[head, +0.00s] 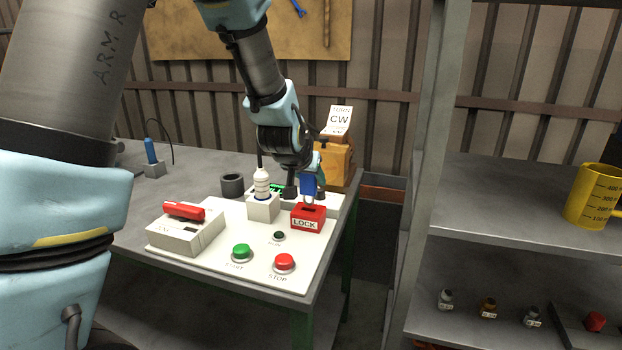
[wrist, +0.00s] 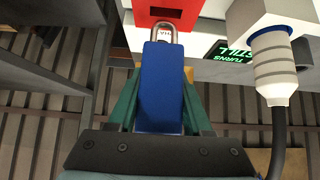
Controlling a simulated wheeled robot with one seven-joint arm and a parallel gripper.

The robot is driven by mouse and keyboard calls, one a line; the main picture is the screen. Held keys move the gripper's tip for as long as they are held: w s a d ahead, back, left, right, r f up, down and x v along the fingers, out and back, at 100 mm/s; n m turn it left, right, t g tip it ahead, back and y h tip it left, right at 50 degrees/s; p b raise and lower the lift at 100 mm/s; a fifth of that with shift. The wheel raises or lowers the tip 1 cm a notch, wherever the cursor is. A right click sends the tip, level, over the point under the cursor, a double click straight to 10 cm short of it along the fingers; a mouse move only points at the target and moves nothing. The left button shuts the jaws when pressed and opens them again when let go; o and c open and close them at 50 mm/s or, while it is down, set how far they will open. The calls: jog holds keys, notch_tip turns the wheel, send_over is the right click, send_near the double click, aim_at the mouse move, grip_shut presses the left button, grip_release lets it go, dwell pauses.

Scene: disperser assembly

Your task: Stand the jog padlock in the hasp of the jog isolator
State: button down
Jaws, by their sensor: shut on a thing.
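The blue padlock (head: 308,187) is held in my gripper (head: 306,178), upright above the red block marked LOCK (head: 307,219). In the wrist view, the padlock's blue body (wrist: 160,90) sits between the teal fingers of my gripper (wrist: 160,100), which are shut on it. Its metal shackle (wrist: 164,29) points at the red block (wrist: 190,13), which has a dark slot. I cannot tell whether the shackle touches the block or enters the slot. A white isolator box with a red handle (head: 184,211) stands at the left of the white panel. Which part is the jog hasp is unclear.
A white box with a corded plug (head: 262,203) stands close left of the padlock. Green (head: 241,251) and red (head: 284,262) buttons sit at the panel's front. A dark cup (head: 232,184) and an orange machine with a CW tag (head: 338,160) are behind. Shelves stand at right.

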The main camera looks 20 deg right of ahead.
aim_at(311, 206)
jog(key=shift+f+b, duration=1.85)
jog(key=shift+f, duration=0.35)
jog(key=shift+c, duration=1.2)
grip_release()
jog(key=shift+r, duration=0.15)
jog(key=v, duration=1)
jog(key=shift+s+a+r+b, duration=0.15)
jog(key=shift+s+r+b, duration=0.05)
jog(key=shift+b, duration=0.1)
